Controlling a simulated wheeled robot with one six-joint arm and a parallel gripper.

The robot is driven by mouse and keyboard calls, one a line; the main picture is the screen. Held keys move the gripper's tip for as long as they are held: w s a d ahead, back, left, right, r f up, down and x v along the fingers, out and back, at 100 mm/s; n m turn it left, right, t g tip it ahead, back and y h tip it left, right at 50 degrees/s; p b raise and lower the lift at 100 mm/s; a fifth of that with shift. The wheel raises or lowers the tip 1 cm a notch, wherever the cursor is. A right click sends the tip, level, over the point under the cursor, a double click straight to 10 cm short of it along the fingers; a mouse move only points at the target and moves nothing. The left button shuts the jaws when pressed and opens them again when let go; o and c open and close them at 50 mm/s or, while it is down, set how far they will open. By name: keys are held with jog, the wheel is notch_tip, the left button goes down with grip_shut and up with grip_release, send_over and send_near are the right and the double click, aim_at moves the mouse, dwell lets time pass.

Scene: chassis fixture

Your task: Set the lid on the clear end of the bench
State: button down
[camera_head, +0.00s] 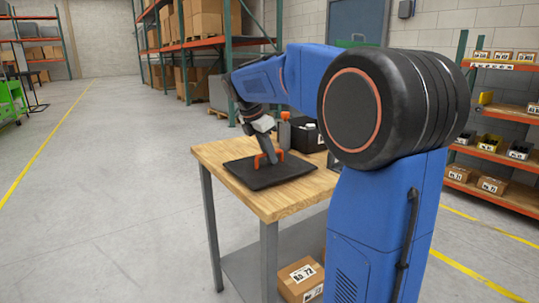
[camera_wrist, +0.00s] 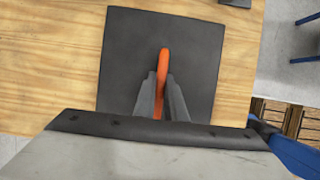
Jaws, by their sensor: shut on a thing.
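The lid (camera_head: 275,175) is a flat black square panel with an orange handle (camera_head: 266,160). It is over the near left end of the wooden bench (camera_head: 222,151), and looks flat and level with the top. I cannot tell for sure whether it touches the wood. My gripper (camera_head: 268,157) comes down from above and is shut on the orange handle. In the wrist view the lid (camera_wrist: 188,35) fills the middle, with my gripper's fingers (camera_wrist: 162,98) on either side of the handle (camera_wrist: 164,60).
A black box (camera_head: 303,138) stands on the bench behind the lid. A cardboard box (camera_head: 301,280) sits on the bench's lower shelf. Orange shelving (camera_head: 497,150) with bins stands at the right. The floor left of the bench is clear.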

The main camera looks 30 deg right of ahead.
jog(key=c, duration=1.8)
grip_release()
jog(key=v, duration=1.2)
jog(key=shift+r, duration=0.1)
